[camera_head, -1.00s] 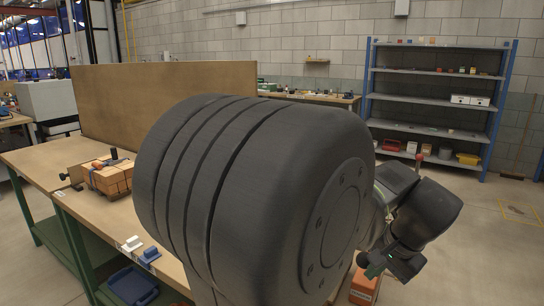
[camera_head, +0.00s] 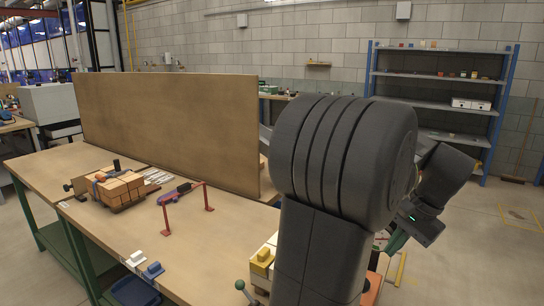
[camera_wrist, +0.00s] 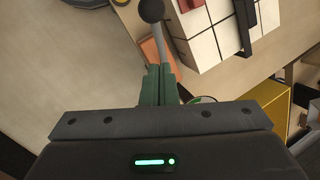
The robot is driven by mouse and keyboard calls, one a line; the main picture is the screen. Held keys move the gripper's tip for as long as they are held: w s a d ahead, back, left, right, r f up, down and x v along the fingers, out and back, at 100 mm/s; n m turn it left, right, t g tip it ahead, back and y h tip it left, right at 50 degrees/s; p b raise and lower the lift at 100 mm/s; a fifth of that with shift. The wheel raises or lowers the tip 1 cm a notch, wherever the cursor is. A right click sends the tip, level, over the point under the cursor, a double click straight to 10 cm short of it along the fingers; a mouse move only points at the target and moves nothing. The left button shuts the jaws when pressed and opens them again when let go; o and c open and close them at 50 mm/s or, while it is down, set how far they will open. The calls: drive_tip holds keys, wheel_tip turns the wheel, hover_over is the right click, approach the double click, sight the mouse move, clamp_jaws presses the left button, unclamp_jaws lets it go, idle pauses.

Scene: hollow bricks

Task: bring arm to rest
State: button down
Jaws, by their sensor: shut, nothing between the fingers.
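My gripper (camera_wrist: 157,85) shows in the wrist view with its two green fingers shut together and nothing between them. Below it in that view are a grey rod with a black ball knob (camera_wrist: 151,10), an orange brick (camera_wrist: 150,52) and white blocks (camera_wrist: 205,35) under a black strap. I cannot tell whether the fingers touch any of these. In the head view my arm is folded at the right, and it hides part of the workbench (camera_head: 215,245) and most of my gripper.
A stack of orange bricks (camera_head: 122,187) sits at the bench's left. A red stand (camera_head: 168,220) is near the middle. A yellow block (camera_head: 262,257) lies beside my arm. A tall brown board (camera_head: 165,130) stands behind. A shelf rack (camera_head: 440,97) is at the back right.

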drive_tip(key=v, duration=0.6)
drive_tip(key=shift+s+d+r, duration=0.15)
drive_tip(key=shift+s+d, duration=0.05)
drive_tip(key=shift+s, duration=0.25)
